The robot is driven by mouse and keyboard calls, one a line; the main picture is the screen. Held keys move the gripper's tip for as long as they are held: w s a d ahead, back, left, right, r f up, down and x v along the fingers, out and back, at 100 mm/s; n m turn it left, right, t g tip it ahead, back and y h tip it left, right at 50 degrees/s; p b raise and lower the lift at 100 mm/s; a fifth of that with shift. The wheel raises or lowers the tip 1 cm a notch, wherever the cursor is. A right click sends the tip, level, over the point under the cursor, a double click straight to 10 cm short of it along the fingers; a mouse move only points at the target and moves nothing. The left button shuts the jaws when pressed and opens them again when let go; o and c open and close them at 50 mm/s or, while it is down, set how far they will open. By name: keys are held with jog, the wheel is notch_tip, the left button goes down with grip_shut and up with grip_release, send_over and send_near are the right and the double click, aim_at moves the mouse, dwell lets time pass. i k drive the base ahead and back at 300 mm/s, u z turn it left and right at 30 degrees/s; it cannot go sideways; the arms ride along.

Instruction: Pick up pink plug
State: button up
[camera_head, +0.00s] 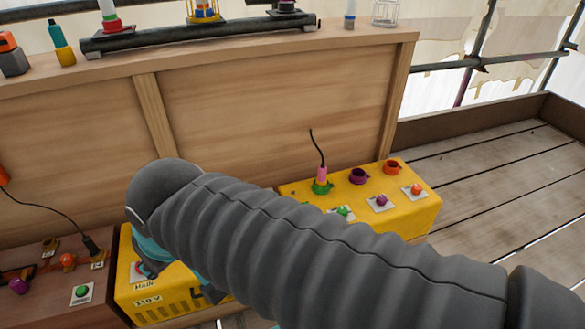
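The pink plug (321,174) stands upright in a green socket (321,188) on top of the right yellow box (408,206). A thin black cable rises from its top and bends left. My grey ribbed arm crosses the picture from the lower right to the left and covers the near left part of this box. Some teal parts of my arm show below its bend. My gripper's fingers are hidden behind the arm, and nothing is seen touching the plug.
Purple (358,176) and orange (392,167) sockets and several buttons share the box top. A wooden panel (270,95) stands close behind, with objects on its top ledge. A second yellow box (150,308) and a brown box (55,290) stand left. Open planks (490,190) lie right.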

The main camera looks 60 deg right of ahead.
aim_at(321, 180)
jog(key=z, duration=1.05)
jog(key=k, duration=0.85)
jog(key=z, duration=1.8)
